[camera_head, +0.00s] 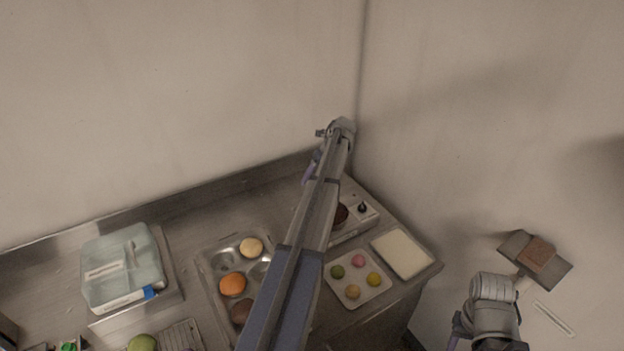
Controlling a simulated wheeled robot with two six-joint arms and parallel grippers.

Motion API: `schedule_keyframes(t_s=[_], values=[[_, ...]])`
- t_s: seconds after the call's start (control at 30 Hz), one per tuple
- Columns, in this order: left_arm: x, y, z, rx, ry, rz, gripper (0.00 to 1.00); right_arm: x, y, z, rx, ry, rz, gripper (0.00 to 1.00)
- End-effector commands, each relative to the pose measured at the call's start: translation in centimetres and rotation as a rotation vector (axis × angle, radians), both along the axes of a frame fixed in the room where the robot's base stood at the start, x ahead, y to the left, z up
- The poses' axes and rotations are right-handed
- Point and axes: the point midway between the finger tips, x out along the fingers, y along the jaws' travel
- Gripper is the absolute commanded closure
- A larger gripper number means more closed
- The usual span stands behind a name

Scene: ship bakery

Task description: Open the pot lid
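No pot or lid shows clearly. A dark brown round thing (342,214) on a pale box-like unit (358,222) with a black knob is mostly hidden behind my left arm; I cannot tell if it is the pot. My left arm reaches up across the counter to the back corner. Its gripper end (340,130) is near the wall, small and foreshortened, and its fingers cannot be made out.
A metal tray (208,262) with several round buns lies left of my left arm. A white plate (348,296) of small colored sweets and a cream-colored slab (402,253) lie right of it. A pale blue lidded box (122,268) stands left. Walls close the back and right.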

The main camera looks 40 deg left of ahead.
Motion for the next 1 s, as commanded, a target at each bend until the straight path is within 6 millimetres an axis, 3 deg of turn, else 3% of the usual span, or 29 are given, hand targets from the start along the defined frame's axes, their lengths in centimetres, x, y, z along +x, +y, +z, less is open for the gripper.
schedule_keyframes(t_s=[1.0], values=[[2.0, -1.8, 6.2, 0.001, 0.001, 0.000, 0.41, 0.0, 0.0, 6.2, 0.002, -0.001, -0.013, 0.50]])
